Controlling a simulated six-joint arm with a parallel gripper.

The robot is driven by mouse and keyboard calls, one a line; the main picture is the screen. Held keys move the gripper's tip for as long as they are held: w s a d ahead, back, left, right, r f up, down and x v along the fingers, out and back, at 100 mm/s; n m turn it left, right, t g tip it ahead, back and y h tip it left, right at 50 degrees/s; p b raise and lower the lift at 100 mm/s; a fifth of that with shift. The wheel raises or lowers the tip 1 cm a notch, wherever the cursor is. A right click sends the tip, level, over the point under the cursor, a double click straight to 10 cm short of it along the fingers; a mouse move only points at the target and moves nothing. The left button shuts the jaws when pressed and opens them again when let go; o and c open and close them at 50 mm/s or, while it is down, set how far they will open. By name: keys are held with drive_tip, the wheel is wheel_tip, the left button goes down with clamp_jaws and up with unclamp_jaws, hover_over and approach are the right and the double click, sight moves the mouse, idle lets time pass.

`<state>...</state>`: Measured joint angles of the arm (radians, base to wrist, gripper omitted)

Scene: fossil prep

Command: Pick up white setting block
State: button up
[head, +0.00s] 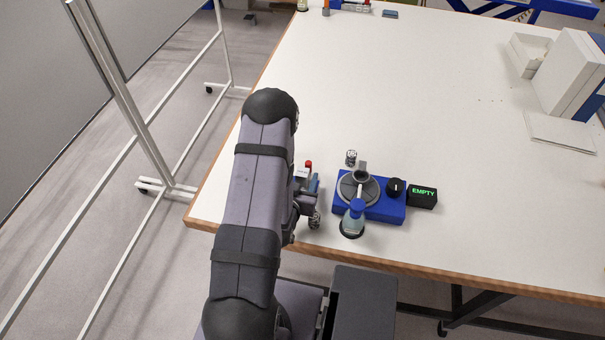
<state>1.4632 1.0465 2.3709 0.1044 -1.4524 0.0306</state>
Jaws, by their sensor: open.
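I cannot pick out the white setting block with certainty. My gripper (306,202) is low at the table's near left, partly hidden by my own arm. It is open, and no object is seen held in it. Whether it touches the small items is hidden.
A blue device (381,208) with a round grey plate, a black knob and an "EMPTY" display (423,196) stands to the right. A flask (353,219) is in front of it, a small patterned cylinder (351,158) behind. White boxes (571,72) stand far right. The table's middle is clear.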

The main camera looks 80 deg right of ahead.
sight(302, 172)
drive_tip(key=shift+d+f, duration=0.25)
drive_tip(key=shift+d, duration=0.35)
drive_tip(key=c, duration=1.3)
drive_tip(key=shift+o, duration=0.2)
drive_tip(key=shift+r, duration=0.2)
wheel_tip(302, 172, up, 18)
drive_tip(key=p, duration=0.1)
drive_tip(key=shift+f, duration=0.15)
